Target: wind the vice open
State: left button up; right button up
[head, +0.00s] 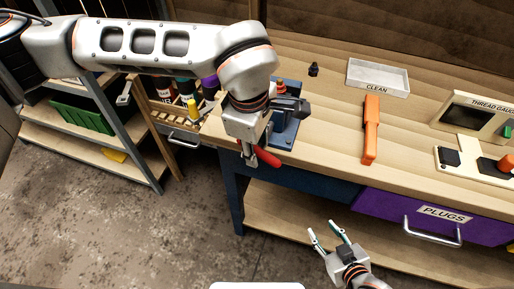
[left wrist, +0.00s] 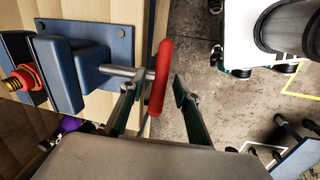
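The blue vice (head: 284,130) stands at the left front corner of the workbench, partly hidden by my left arm. In the left wrist view its blue body (left wrist: 75,60), steel screw (left wrist: 125,72) and red handle (left wrist: 160,78) show. An orange-red and brass fitting (left wrist: 22,80) sits at the jaws. My left gripper (head: 248,155) is at the handle; in the wrist view its fingers (left wrist: 155,95) are apart, with the red handle between them and a gap visible on the right side. My right gripper (head: 327,235) is open and empty in front of the bench, below the top.
On the bench are an orange tool (head: 371,130), a tray marked CLEAN (head: 378,77), a small black part (head: 313,69) and a thread gauge station (head: 480,118). A purple PLUGS drawer (head: 400,214) is below. A shelf with a green bin (head: 82,115) stands left.

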pick_arm(q)
jog(key=shift+w+f, duration=0.1)
jog(key=shift+f, duration=0.75)
grip_shut()
